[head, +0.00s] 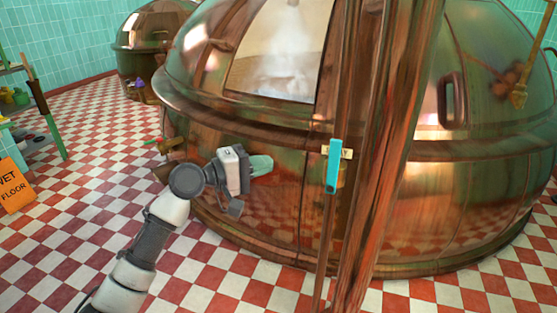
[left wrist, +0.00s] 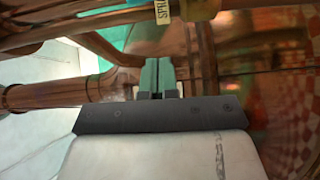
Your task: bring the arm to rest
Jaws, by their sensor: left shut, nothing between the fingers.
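My left arm (head: 155,235) comes in from the lower left in the head view. Its left gripper (head: 262,165) is in front of the big copper kettle (head: 235,205), with its green fingers pointing right. In the left wrist view the two fingers of this gripper (left wrist: 157,78) are side by side and shut, with nothing between them. Copper pipes (left wrist: 50,97) show beyond the fingers there. Whether the gripper touches the kettle cannot be told. My right gripper is not in view.
Vertical copper pipes (head: 385,150) stand right of the gripper, with a turquoise handle (head: 333,166) and a small label on them. A smaller kettle (head: 145,32) stands behind. An orange wet-floor sign (head: 14,185) is at the left. The checkered floor (head: 90,185) between is clear.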

